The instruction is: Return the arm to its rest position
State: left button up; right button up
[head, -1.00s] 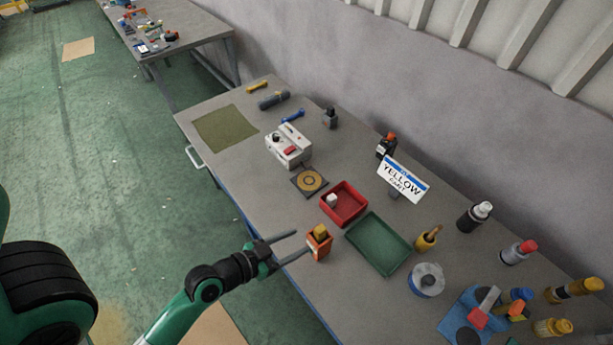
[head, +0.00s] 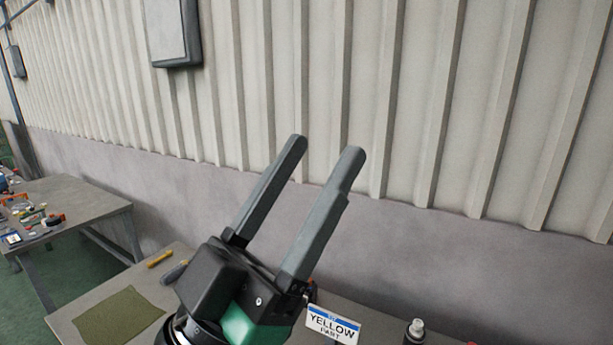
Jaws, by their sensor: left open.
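My left gripper (head: 325,165) is large in the middle of the head view, raised in front of the wall above the workbench. Its two grey fingers point up and to the right. They stand apart with nothing between them, so it is open and empty. My right gripper is not in view. The arm behind the left gripper runs out of the bottom of the picture.
Another cluttered table (head: 80,205) stands at left. A ribbed wall (head: 400,100) rises behind.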

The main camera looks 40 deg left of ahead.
pick_arm(q)
jog(key=shift+s+d+r, duration=0.1)
jog(key=shift+s+r, duration=0.2)
jog(key=shift+r, duration=0.15)
jog(key=shift+r, duration=0.15)
notch_tip(320, 180, up, 21)
jog(key=p, duration=2.1)
notch_tip(320, 180, down, 35)
jog(key=b, duration=3.4)
jog(key=shift+b, duration=0.35)
